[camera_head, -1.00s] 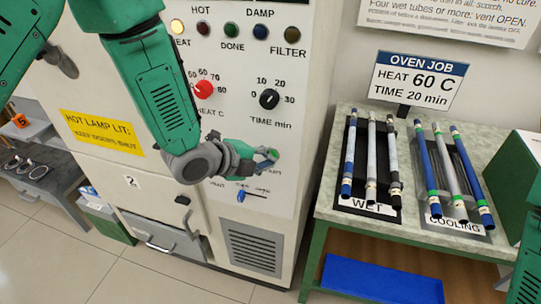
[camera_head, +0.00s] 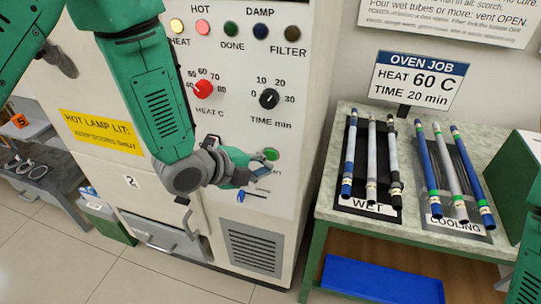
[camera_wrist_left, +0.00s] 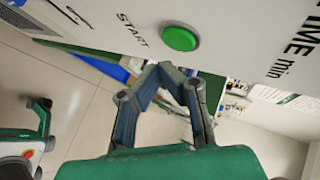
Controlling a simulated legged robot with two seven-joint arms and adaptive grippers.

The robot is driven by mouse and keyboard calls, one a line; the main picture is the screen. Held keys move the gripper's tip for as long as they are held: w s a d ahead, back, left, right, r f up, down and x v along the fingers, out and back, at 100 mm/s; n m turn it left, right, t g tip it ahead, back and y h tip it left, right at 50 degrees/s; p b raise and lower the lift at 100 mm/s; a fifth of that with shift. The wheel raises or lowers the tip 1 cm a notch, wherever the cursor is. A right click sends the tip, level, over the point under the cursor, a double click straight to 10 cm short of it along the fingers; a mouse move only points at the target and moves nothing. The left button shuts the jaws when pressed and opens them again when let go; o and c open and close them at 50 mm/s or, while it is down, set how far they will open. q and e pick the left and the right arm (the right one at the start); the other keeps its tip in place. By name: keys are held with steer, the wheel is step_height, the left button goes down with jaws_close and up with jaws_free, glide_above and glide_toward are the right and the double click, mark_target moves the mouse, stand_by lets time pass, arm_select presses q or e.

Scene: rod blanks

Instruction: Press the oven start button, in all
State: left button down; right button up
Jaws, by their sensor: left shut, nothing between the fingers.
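The oven (camera_head: 285,200) has a light front panel. Its green start button (camera_head: 270,154) is uncovered in the head view, just above my left gripper (camera_head: 268,168). The wrist view shows the button (camera_wrist_left: 180,38) beside the word START, with a gap to my left fingertips (camera_wrist_left: 165,70). The left fingers are shut and empty. The yellow HEAT lamp (camera_head: 177,27) and red HOT lamp (camera_head: 202,27) are bright; the DONE lamp (camera_head: 231,30) is dark. The red heat knob (camera_head: 203,89) and black time knob (camera_head: 269,98) are clear of the arm. My right gripper is out of view.
A table (camera_head: 408,130) right of the oven bears a WET rack (camera_head: 360,198) and a COOLING rack (camera_head: 462,232), each with rods. A sign (camera_head: 418,82) reads HEAT 60 C, TIME 20 min. A blue slider (camera_head: 241,195) sits below the left gripper.

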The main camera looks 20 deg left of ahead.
arm_select(q)
steer(key=shift+s+a, duration=0.1)
steer(key=shift+s, duration=2)
steer(key=s+a+f+n+g+y+b, duration=0.25)
steer(key=s+f+n, duration=0.2)
steer(key=f, duration=0.25)
steer(key=s+a+f+n+g+y+b, duration=0.1)
steer(key=s+a+f+n, duration=0.3)
steer(key=f+n, duration=0.3)
steer(key=s+a+f+n+g+y+b, duration=0.1)
steer(key=s+a+f+n+g, duration=0.1)
steer(key=s+f+n, duration=0.4)
steer(key=s+a+f+n+g+y+b, duration=0.1)
steer(key=s+a+f+n, duration=0.4)
steer(key=s, duration=0.6)
steer(key=shift+s+f+n+g+y+b, duration=0.3)
steer(key=shift+f+g+y, duration=0.3)
steer(key=shift+g, duration=0.55)
